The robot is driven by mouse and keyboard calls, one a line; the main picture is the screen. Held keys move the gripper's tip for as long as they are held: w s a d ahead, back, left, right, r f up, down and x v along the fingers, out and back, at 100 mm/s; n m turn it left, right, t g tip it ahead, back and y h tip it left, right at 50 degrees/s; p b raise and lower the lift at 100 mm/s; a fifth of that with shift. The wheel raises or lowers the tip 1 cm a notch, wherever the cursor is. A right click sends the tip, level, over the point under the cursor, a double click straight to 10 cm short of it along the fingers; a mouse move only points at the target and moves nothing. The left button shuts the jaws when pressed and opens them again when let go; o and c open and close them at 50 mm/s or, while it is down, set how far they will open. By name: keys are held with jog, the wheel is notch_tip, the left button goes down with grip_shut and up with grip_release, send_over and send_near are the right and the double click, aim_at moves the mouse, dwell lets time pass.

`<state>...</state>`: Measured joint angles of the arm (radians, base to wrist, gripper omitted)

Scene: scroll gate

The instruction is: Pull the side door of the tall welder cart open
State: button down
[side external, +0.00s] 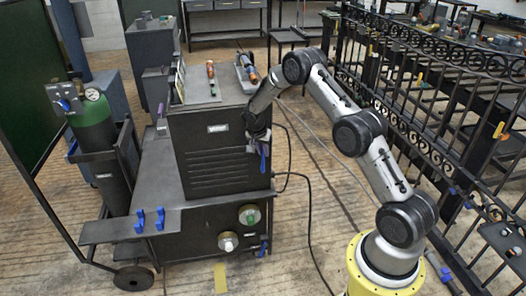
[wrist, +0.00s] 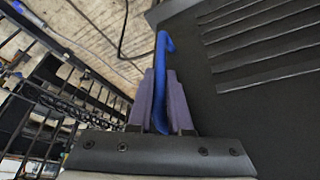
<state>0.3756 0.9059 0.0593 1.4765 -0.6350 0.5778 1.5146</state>
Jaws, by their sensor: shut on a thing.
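The tall welder cart (side external: 175,228) stands left of centre in the side external view, dark grey. Its upper box has a louvered side door (side external: 215,165), which looks flush with the box, with no clear gap at its edges. The louvers also show in the wrist view (wrist: 262,50). My gripper (side external: 262,143) is at the right edge of this panel. In the wrist view my gripper (wrist: 160,72) has its two purple-grey fingers shut around a blue handle (wrist: 162,48), whose bent upper end sticks out beyond them.
A green gas cylinder (side external: 92,128) stands on the cart's left side. Tools lie on the box top (side external: 205,92). A black cable (side external: 309,210) hangs to the floor right of the cart. A black iron gate (side external: 440,120) stands at the right. Open floor lies in front.

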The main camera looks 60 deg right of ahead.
jog(key=shift+a, duration=0.1)
jog(key=s+a+m+g, duration=0.1)
jog(key=s+a+m, duration=0.25)
jog(key=a, duration=0.65)
jog(key=s+a+m+g, duration=0.2)
jog(key=s+a+m, duration=0.15)
jog(key=a, duration=0.75)
jog(key=w+a, duration=0.5)
jog(key=a, duration=0.5)
jog(key=w+a, duration=0.4)
jog(key=a, duration=0.7)
jog(key=shift+w+a, duration=0.3)
jog(key=shift+w, duration=0.1)
jog(key=shift+y, duration=0.3)
jog(key=c, duration=0.8)
grip_release()
jog(key=shift+c, duration=0.2)
